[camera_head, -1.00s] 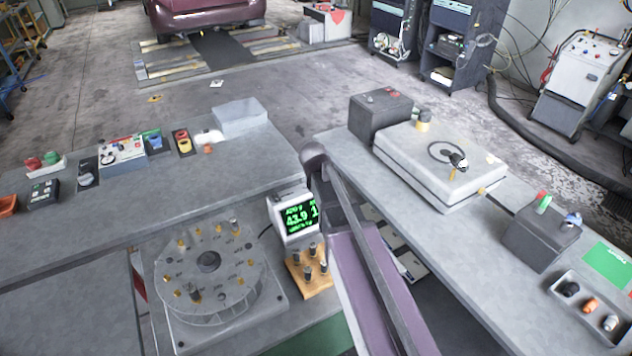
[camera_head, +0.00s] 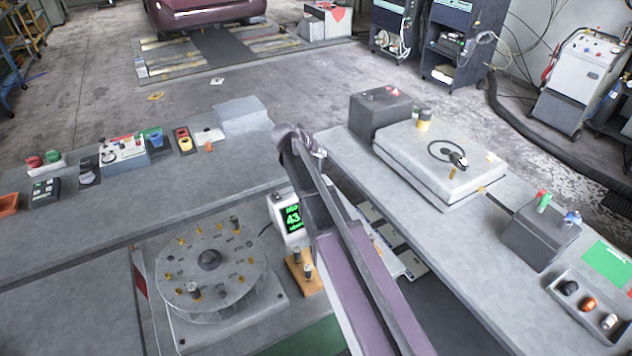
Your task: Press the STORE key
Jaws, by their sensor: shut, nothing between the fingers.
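I cannot read the word STORE on any key, so I cannot tell which key it is. A small dark box (camera_head: 45,192) with small light and green keys lies at the left of the left bench. A white display unit (camera_head: 278,208) with green digits stands near the middle, partly covered by my arm. My arm rises from the bottom of the picture, and its far end is a grey joint over the right end of the left bench. I make out no gripper fingers there.
A round dial plate (camera_head: 212,262) with pegs sits below the left bench, beside a wooden peg block (camera_head: 303,274). Switch boxes (camera_head: 122,154) and a grey box (camera_head: 242,116) line the left bench. A flat grey case (camera_head: 440,160) and a parts tray (camera_head: 588,308) occupy the right bench.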

